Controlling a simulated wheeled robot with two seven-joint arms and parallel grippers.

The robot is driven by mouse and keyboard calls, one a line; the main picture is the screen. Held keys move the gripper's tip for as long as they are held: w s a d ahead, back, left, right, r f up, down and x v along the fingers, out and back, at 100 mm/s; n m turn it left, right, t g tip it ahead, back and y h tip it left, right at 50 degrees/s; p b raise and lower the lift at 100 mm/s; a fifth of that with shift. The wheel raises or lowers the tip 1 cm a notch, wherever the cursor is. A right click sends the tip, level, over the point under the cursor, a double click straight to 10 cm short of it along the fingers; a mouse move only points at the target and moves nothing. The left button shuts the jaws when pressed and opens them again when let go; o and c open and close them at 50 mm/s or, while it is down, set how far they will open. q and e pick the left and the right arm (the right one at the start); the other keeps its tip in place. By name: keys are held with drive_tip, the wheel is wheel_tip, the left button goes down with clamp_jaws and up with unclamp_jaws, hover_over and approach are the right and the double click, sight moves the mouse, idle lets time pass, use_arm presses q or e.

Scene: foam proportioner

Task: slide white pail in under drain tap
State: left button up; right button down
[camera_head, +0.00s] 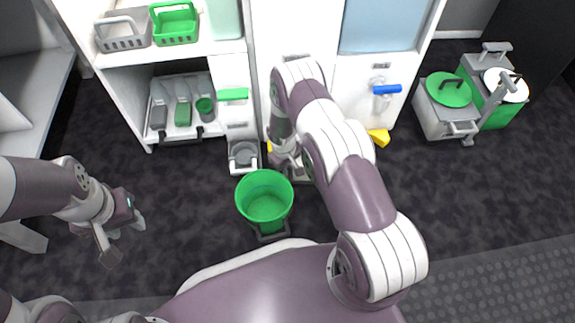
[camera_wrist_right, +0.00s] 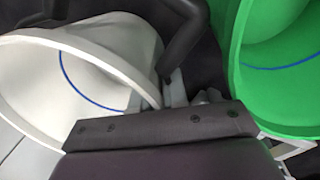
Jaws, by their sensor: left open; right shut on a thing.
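In the right wrist view the white pail (camera_wrist_right: 110,75) lies open toward the camera on the left, with a blue line inside. My right gripper (camera_wrist_right: 170,88) is shut on its rim. In the head view my right arm hides most or all of this pail; the right gripper (camera_head: 287,160) is low by the cabinet front. A tap with a green handle (camera_head: 232,94) is on the cabinet front left of the arm. A tap with a blue handle (camera_head: 387,89) is to its right. I cannot tell which is the drain tap. My left gripper (camera_head: 122,228) is open and empty, above the floor at left.
A green pail (camera_head: 264,200) stands on the floor just left of my right arm, close beside the white pail in the wrist view. A small grey-and-white stand (camera_head: 243,157) is below the green-handled tap. Lidded containers (camera_head: 447,104) stand at right. Dark floor is clear at left.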

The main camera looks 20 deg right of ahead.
use_arm(q)
drive_tip(key=shift+w+a, duration=0.2)
drive_tip(key=shift+w, duration=0.35)
use_arm(e)
drive_tip(key=shift+w+a, duration=0.25)
drive_tip(key=shift+w, duration=0.4)
drive_tip(key=c, duration=1.1)
unclamp_jaws()
drive_tip(key=shift+r, duration=0.1)
use_arm(q)
wheel_tip(320, 180, up, 8)
drive_tip(key=p, duration=0.8)
use_arm(e)
drive_tip(key=shift+s+a+r, duration=0.1)
drive_tip(key=shift+a+r, duration=0.1)
drive_tip(key=shift+r, duration=1.9)
drive_tip(key=shift+s+a+r, duration=0.1)
drive_tip(key=shift+a+r, duration=0.05)
drive_tip(key=shift+r, duration=1.9)
drive_tip(key=shift+a+r, duration=0.2)
drive_tip(key=shift+r, duration=1.9)
